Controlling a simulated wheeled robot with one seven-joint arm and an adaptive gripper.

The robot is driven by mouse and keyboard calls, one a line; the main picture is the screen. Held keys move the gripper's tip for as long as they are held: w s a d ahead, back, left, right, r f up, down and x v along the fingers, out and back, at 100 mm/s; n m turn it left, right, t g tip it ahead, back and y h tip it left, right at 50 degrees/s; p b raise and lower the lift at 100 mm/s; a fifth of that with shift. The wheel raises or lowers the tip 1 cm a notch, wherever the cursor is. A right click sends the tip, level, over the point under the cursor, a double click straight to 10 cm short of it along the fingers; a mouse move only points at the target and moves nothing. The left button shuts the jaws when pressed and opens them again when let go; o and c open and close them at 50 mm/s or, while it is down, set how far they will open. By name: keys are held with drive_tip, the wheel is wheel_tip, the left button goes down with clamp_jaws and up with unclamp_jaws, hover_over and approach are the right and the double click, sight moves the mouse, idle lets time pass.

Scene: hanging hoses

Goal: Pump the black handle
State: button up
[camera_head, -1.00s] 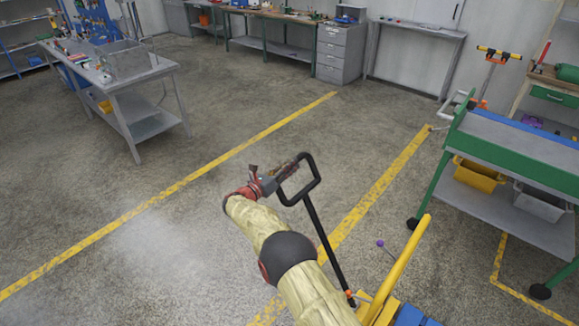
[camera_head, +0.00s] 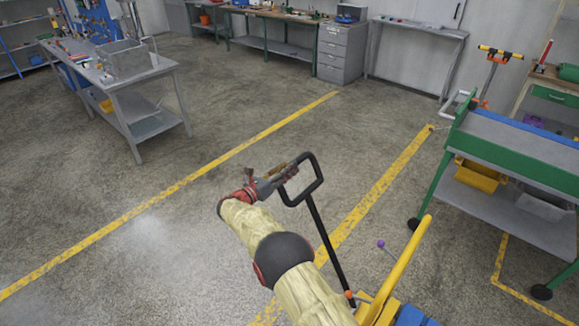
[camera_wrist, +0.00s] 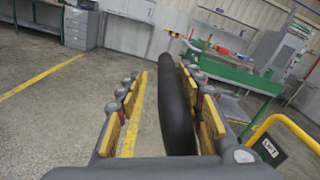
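The black handle (camera_head: 319,182) is a loop on top of a long, tilted black shaft, right of my arm in the head view. Its lower end meets a yellow and blue cart at the bottom. In the wrist view, a thick black bar of the handle (camera_wrist: 175,105) stands between the fingers. My gripper (camera_head: 283,174) is at the left side of the loop. Its fingers (camera_wrist: 163,78) are spread, with a clear gap on the left of the bar. The bar lies close to the right finger; I cannot tell whether they touch.
A yellow rail (camera_head: 399,270) rises just right of the shaft. A green and grey wheeled bench (camera_head: 515,145) stands to the right, holding a yellow bin (camera_head: 478,176) below. A grey table (camera_head: 140,76) stands at the far left. The floor left of my arm is clear.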

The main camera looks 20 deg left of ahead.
drive_tip(key=v, duration=0.9)
drive_tip(key=shift+s+a, duration=0.3)
drive_tip(key=shift+f, duration=0.1)
drive_tip(key=p+v, duration=0.1)
drive_tip(key=v, duration=0.8)
idle(0.5)
idle(0.5)
